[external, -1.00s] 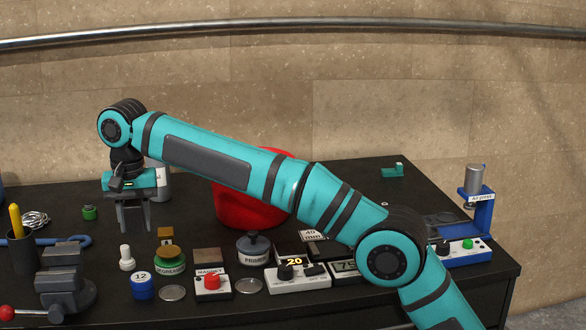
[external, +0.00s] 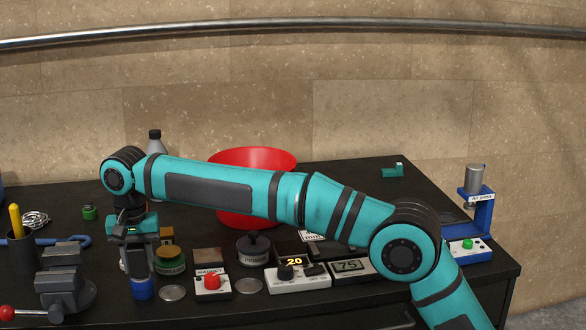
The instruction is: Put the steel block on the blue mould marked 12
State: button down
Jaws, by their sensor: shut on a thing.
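The blue mould (external: 142,290) stands near the front of the bench, left of a steel disc. Its upper part and its 12 marking are now hidden behind my gripper. My gripper (external: 139,270) points straight down directly over the mould, with its fingertips at about the height of the mould's top. It is shut on the steel block, which is mostly hidden between the grey fingers. I cannot tell whether the block touches the mould.
A vise (external: 64,280) stands close on the left. A green degreaser pot (external: 171,262), a steel disc (external: 172,293) and a magnet box with a red button (external: 212,284) crowd the right. A red bowl (external: 250,215) stands behind, partly under my arm.

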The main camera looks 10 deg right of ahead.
aim_at(136, 245)
jog(key=shift+f, duration=0.2)
jog(key=shift+f, duration=0.1)
jog(key=c, duration=0.9)
grip_release()
jog(key=shift+f, duration=0.1)
notch_tip(136, 245, up, 12)
jog(key=shift+r, duration=0.1)
jog(key=shift+d, duration=0.1)
